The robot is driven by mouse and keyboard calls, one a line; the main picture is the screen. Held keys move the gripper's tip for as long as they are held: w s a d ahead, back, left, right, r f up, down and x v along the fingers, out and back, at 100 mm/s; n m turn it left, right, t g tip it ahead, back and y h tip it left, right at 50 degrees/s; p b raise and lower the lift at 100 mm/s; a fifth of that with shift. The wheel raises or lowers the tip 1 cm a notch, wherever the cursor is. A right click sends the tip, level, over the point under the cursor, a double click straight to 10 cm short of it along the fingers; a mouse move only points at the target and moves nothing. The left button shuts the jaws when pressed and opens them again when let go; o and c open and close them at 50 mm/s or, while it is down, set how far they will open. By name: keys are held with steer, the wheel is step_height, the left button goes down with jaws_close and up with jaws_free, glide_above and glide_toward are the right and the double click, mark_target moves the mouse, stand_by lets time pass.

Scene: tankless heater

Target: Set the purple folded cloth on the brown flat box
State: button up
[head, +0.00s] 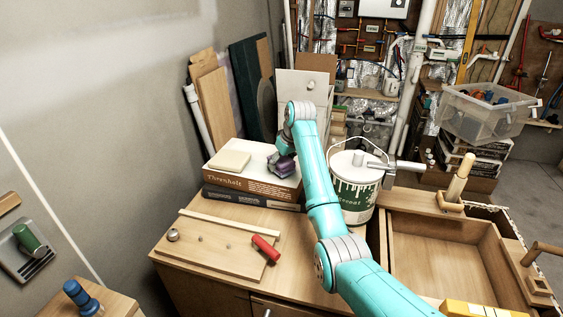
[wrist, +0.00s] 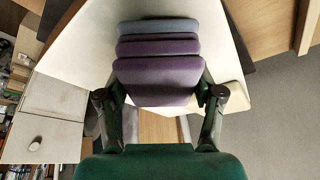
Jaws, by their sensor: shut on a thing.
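The purple folded cloth (wrist: 158,80) is between the two fingers of my gripper (wrist: 160,96) in the wrist view, with a grey-blue layer along its far edge. My gripper is shut on it. In the head view the cloth (head: 284,165) is at the right part of the top of the brown flat box (head: 250,183), under my gripper (head: 280,156). The box has a pale top and lettering on its brown side. Its pale top (wrist: 75,55) also shows around the cloth in the wrist view. I cannot tell whether the cloth touches it.
A cream block (head: 229,160) lies on the box's left part. A dark box (head: 250,199) lies beneath the brown one. A paint bucket (head: 355,185) stands to the right. A board (head: 215,245) with a red-handled item (head: 266,249) lies in front. Boards lean behind.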

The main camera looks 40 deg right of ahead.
steer(key=shift+f, duration=0.5)
stand_by(0.3)
steer(key=o, duration=1.2)
steer(key=v, duration=1.2)
steer(key=shift+w, duration=0.1)
